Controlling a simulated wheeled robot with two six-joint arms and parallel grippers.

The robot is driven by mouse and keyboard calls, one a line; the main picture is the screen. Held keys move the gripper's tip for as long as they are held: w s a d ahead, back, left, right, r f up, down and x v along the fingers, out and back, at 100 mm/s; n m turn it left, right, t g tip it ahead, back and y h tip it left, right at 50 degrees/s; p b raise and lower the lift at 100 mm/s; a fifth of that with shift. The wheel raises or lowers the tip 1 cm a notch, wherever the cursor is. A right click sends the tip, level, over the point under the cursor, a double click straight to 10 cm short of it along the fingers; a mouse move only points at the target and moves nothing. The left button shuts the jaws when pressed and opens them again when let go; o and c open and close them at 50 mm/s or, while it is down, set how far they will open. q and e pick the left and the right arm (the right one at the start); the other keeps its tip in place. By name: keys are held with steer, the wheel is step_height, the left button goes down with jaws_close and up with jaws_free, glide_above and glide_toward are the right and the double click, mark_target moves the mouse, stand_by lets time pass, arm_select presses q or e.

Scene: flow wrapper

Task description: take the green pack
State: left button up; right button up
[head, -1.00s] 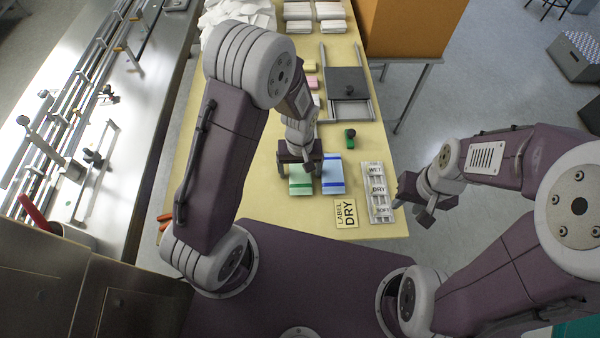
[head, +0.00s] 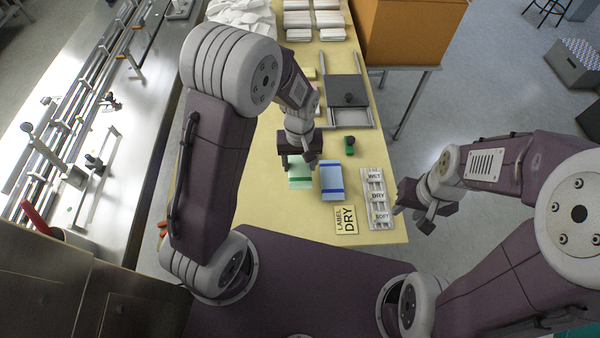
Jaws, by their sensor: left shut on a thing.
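The green pack (head: 300,182), pale green with a darker green stripe, is at the near part of the yellow table, left of a blue pack (head: 332,178). My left gripper (head: 297,164) is shut on the green pack at its far end, from above. The fingers partly hide it, and any gap beneath it is hard to see. My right gripper (head: 413,214) is empty, with its fingers apart, off the table's right edge.
A small green and black object (head: 350,146) and a grey machine plate (head: 347,90) are beyond. White packs (head: 298,18) stand at the back.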

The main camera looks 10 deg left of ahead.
arm_select(q)
steer(key=w+a+r, duration=0.3)
steer(key=w+r, duration=0.3)
steer(key=w, duration=0.3)
steer(key=shift+w+a, duration=0.2)
steer(key=shift+w, duration=0.15)
